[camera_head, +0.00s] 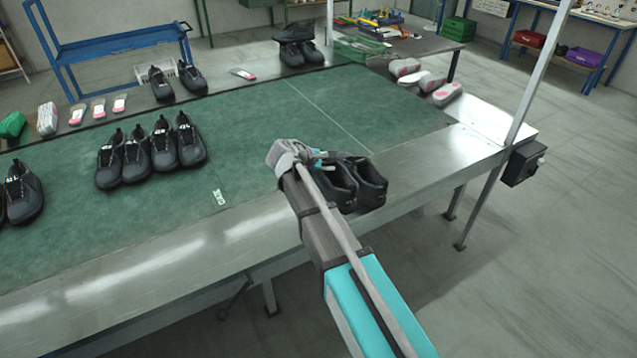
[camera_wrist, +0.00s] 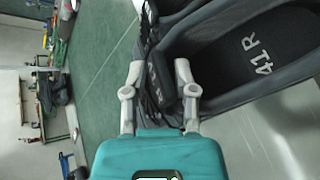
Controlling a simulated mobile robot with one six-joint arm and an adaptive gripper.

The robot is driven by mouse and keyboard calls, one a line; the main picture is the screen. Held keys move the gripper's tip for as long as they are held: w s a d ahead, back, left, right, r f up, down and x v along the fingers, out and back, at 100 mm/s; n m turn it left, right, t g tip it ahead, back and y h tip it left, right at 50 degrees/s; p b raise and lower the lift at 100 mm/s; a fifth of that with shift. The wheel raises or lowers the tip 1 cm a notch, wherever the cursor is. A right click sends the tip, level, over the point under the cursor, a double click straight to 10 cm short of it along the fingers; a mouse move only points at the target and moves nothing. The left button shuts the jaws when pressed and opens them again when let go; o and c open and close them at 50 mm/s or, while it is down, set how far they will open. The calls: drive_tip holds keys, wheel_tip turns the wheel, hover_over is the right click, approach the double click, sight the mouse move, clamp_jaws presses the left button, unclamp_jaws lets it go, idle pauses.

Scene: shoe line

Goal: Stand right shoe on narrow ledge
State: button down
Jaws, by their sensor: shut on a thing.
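The right shoe, dark grey, shows its insole marked "41 R" (camera_wrist: 258,55) in the wrist view. In the head view it seems to be the left one of a pair (camera_head: 338,190) at the belt's near right edge. My gripper (camera_head: 312,157) is shut on its upper near the laces, apparently at the tongue; the fingers also show in the wrist view (camera_wrist: 158,78). A second dark shoe (camera_head: 371,183) stands right beside it. The steel ledge (camera_head: 420,170) runs along the green belt (camera_head: 270,125). I cannot tell whether the held shoe's sole touches the surface below.
Several dark shoes (camera_head: 150,150) stand in a row on the belt at left. A metal post (camera_head: 540,75) rises at the right corner. The middle of the belt is clear.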

sight(328, 174)
drive_tip(key=shift+w+a+f+b, duration=0.2)
drive_tip(key=shift+a+f+b, duration=0.35)
drive_tip(key=shift+f, duration=0.15)
drive_tip(key=shift+w+a+f+b, duration=0.15)
drive_tip(key=shift+a+f+b, duration=0.3)
drive_tip(key=shift+a+f, duration=0.15)
drive_tip(key=shift+f, duration=0.15)
drive_tip(key=shift+w+a+f+b, duration=0.15)
drive_tip(key=shift+a+f+b, duration=0.15)
drive_tip(key=shift+f+b, duration=0.2)
wheel_tip(328, 174, down, 3)
drive_tip(key=b, duration=0.3)
drive_tip(key=shift+r, duration=0.1)
drive_tip(key=shift+c, duration=1.9)
unclamp_jaws()
drive_tip(key=shift+a+r, duration=0.1)
